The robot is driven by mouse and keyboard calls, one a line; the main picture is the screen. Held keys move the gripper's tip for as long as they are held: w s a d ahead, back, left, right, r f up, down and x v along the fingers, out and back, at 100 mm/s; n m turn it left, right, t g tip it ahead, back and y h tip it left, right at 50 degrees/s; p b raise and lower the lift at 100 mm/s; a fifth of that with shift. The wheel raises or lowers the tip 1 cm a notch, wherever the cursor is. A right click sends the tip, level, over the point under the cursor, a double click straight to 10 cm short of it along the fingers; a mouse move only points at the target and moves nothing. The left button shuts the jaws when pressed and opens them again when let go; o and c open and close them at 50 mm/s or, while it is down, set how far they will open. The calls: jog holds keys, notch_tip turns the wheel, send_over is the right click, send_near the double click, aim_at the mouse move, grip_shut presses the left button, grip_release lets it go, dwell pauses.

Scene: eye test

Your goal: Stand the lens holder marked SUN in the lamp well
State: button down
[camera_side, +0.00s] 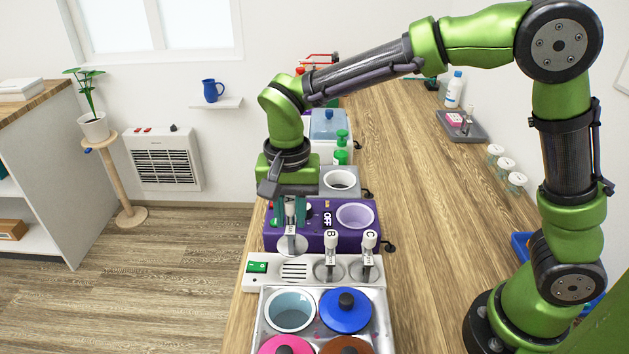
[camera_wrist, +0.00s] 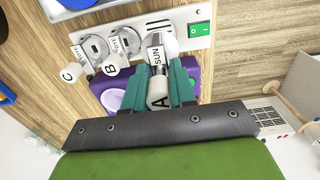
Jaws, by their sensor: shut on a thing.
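My gripper (camera_side: 290,212) is shut on a lens holder with a grey-white handle lettered A (camera_wrist: 158,92) and a plate that reads SUN (camera_wrist: 157,53). Its round lens (camera_side: 291,246) hangs below the fingers, in front of the purple box (camera_side: 285,241). The green fingers (camera_wrist: 165,85) grip it from both sides. The purple box has a round lilac well (camera_side: 356,215) on its top, right of my gripper, and a panel reading OFF. The well looks empty. I cannot tell whether the held holder touches anything below.
Holders B (camera_side: 330,243) and C (camera_side: 369,241) stand on the white rack (camera_side: 258,283) with a green switch. A grey box with a round opening (camera_side: 340,180) is behind. Pots with blue (camera_side: 346,311), pink and brown lids are in front. The bench's right side is mostly clear.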

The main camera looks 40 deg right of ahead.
jog(key=shift+w+d+r, duration=0.15)
jog(key=shift+d+r, duration=0.2)
jog(key=shift+r, duration=0.2)
jog(key=shift+w+d+r, duration=0.15)
jog(key=shift+d+r, duration=0.2)
jog(key=shift+r, duration=0.2)
jog(key=s+d, duration=0.1)
jog(key=d, duration=1.5)
jog(key=shift+d+f, duration=0.15)
jog(key=shift+f, duration=4.95)
jog(key=shift+f, duration=0.3)
jog(key=c, duration=0.5)
grip_release()
